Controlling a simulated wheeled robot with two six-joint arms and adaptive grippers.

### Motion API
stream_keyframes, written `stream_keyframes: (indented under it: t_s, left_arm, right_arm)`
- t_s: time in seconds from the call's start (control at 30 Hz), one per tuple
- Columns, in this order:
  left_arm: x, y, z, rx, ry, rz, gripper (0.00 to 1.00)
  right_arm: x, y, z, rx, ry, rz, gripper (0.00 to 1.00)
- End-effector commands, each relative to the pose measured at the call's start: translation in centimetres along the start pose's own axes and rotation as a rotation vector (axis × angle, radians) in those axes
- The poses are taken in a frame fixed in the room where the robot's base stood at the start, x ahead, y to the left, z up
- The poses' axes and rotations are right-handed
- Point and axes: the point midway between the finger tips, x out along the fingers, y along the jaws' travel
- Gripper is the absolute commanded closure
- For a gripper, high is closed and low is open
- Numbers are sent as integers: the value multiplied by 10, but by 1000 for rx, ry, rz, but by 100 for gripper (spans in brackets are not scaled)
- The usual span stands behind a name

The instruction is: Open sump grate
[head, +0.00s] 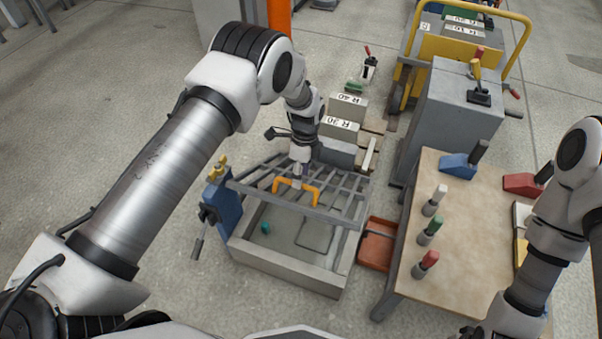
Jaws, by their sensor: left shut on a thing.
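The grey barred sump grate (345,199) is tilted, with its near edge raised above the pale sump frame (285,270). An orange handle (316,194) stands on the grate. My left gripper (296,182) is shut on the handle from above; its fingers are small and partly hidden in the view. Below the raised edge, the sump's inside shows a small teal piece (265,228) and a square outline on its floor. My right gripper (472,332) is barely in view at the bottom edge, and its jaws cannot be made out.
A blue clamp-like stand (222,203) with a lever is at the sump's left. A red tray (377,245) lies to its right, beside a wooden-topped table (415,277) with coloured handles. Grey blocks (345,106) and a grey cabinet (440,125) stand behind. Floor at left is clear.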

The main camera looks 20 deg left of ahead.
Motion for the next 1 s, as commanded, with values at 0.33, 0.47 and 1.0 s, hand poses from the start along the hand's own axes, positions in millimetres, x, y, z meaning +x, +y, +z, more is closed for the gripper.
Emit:
stream_keyframes:
  t_s: [0.33, 0.47, 1.0]
  left_arm:
    - [-55, -2, 0, 0, 0, -8, 59]
    - [-88, -1, 0, 0, 0, -7, 59]
    - [-121, 0, 0, 0, 0, -2, 59]
  right_arm:
    - [0, 0, 0, 0, 0, 0, 60]
    - [0, 0, 0, 0, 0, 0, 60]
    - [0, 0, 0, 0, 0, 0, 60]
